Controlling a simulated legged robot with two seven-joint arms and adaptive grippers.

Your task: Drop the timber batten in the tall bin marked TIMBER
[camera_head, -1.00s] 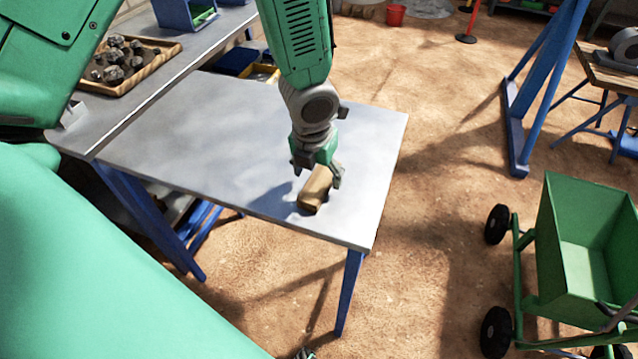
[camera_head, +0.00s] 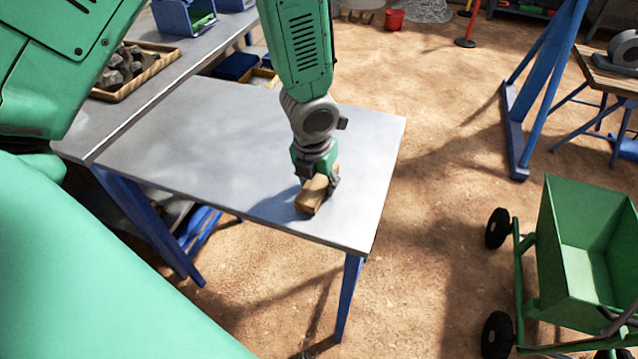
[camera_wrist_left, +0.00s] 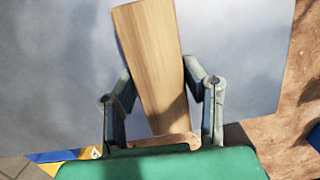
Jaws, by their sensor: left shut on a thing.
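The timber batten (camera_head: 312,195) is a short light-brown wooden block near the front right of the grey table (camera_head: 215,135). My left gripper (camera_head: 318,180) reaches down from above and is shut on the batten. In the left wrist view the batten (camera_wrist_left: 153,65) stands out long between the two fingers of my left gripper (camera_wrist_left: 160,110), with the grey tabletop behind it. I cannot tell whether the batten still touches the table. No bin marked TIMBER shows in these views. My right gripper is not in view.
A tray of dark rocks (camera_head: 122,72) and blue bins (camera_head: 183,16) stand on the bench at the upper left. A green wheeled cart (camera_head: 580,255) stands at the right. A blue frame (camera_head: 545,80) and a wooden stand (camera_head: 608,75) are behind it. Open dirt floor lies between.

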